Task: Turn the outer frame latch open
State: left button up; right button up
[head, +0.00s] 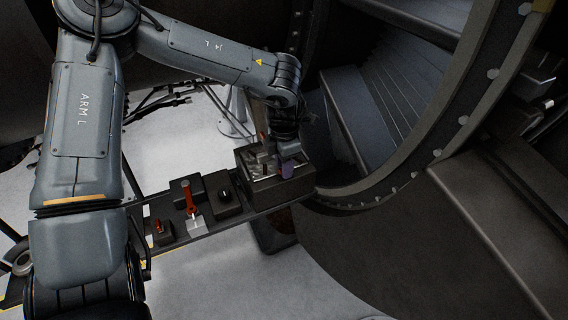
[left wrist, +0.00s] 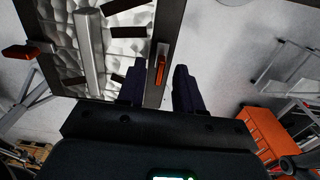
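A frame latch with a narrow orange-red handle (left wrist: 160,70) sits on the dark frame (left wrist: 166,30) around a crinkled silver panel, in the left wrist view. The handle lies roughly along that frame bar. My left gripper (left wrist: 160,90) is open, one dark finger on each side of the handle in the picture. I cannot tell whether the fingers touch it. In the head view my left gripper (head: 287,160) points down over the dark box-like unit (head: 285,190) at the shelf's far end, and hides part of it. My right gripper is out of view.
A second red handle (left wrist: 18,51) sits at the frame's left edge. The shelf (head: 240,212) also carries a red lever (head: 188,196), a black knob (head: 225,194) and a small red switch (head: 159,227). The large round engine casing (head: 440,150) stands close on the right.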

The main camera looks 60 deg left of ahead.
pick_arm(q)
notch_tip(320, 180, up, 11)
jog(key=shift+b, duration=0.3)
jog(key=shift+f, duration=0.1)
dwell(0.5)
